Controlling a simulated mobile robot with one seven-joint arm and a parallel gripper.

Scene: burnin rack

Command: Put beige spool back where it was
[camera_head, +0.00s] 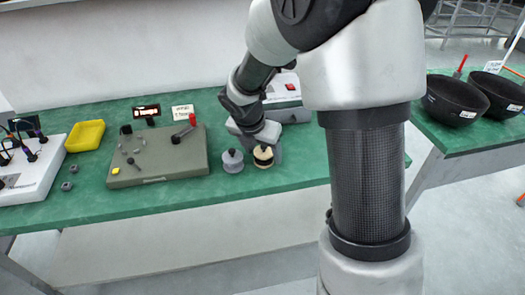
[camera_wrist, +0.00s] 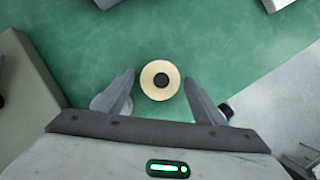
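The beige spool (camera_head: 264,161) has a dark centre knob and stands upright near the front edge of the green table. In the wrist view the beige spool (camera_wrist: 148,84) lies between my two fingertips, with a gap on each side. My gripper (camera_wrist: 160,76) is open above the table and holds nothing. In the head view my gripper (camera_head: 262,143) is just over and behind the beige spool, its fingers mostly hidden. A grey spool (camera_head: 233,162) stands close to the left. A rounded grey shape behind my left finger in the wrist view may be it.
An olive control box (camera_head: 158,165) with a red-handled lever stands left of the spools. A yellow tray (camera_head: 86,136) and a white device (camera_head: 32,170) are farther left. A device with a red button (camera_head: 290,87) is behind my gripper. Dark bowls (camera_head: 455,100) sit on the right table.

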